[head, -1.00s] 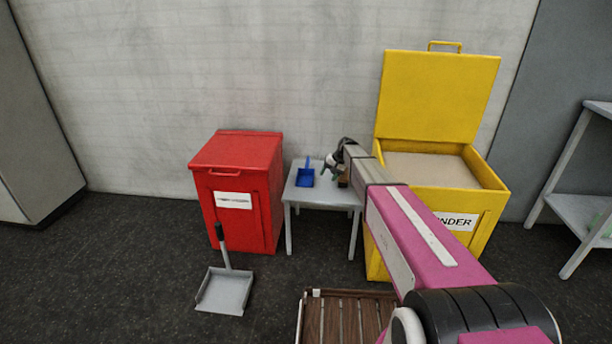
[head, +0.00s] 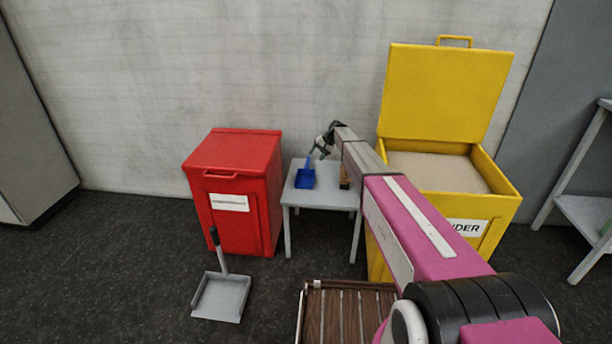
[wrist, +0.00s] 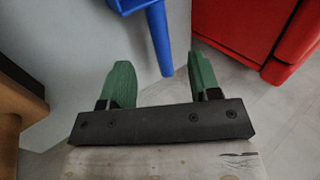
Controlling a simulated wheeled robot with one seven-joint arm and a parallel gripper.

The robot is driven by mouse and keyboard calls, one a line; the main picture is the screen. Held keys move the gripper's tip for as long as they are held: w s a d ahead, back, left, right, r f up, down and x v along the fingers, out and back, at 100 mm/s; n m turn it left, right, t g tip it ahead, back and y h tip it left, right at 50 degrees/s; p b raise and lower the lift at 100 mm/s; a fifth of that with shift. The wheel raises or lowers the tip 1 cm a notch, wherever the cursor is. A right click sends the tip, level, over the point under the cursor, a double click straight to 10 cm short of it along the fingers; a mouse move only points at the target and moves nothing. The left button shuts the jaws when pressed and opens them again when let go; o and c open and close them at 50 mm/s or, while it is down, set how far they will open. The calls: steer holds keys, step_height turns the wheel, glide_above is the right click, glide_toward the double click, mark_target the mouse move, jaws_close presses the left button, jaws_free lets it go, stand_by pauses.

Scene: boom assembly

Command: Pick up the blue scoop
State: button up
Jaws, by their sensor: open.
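The blue scoop (head: 305,178) lies on the small grey table (head: 325,193), its pan toward the front and its handle toward the back wall. In the wrist view the blue scoop (wrist: 158,36) shows its handle reaching down toward the gap between my fingers, with part of the pan at the top edge. My gripper (head: 318,155) is over the back of the table by the scoop's handle. In the wrist view my gripper (wrist: 162,80) has its two green fingers apart, with the handle's end near the gap. I cannot tell the height difference.
A brown block (head: 345,178) stands on the table right of the scoop. A closed red bin (head: 238,190) is left of the table, and an open yellow bin (head: 440,75) is right. A grey dustpan (head: 221,297) and a slatted wooden item (head: 345,315) are in front.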

mark_target(308, 165)
steer(key=x, duration=0.9)
steer(key=shift+w+a+f, duration=0.1)
steer(key=shift+w+f, duration=0.05)
steer(key=shift+f, duration=0.2)
jaws_close()
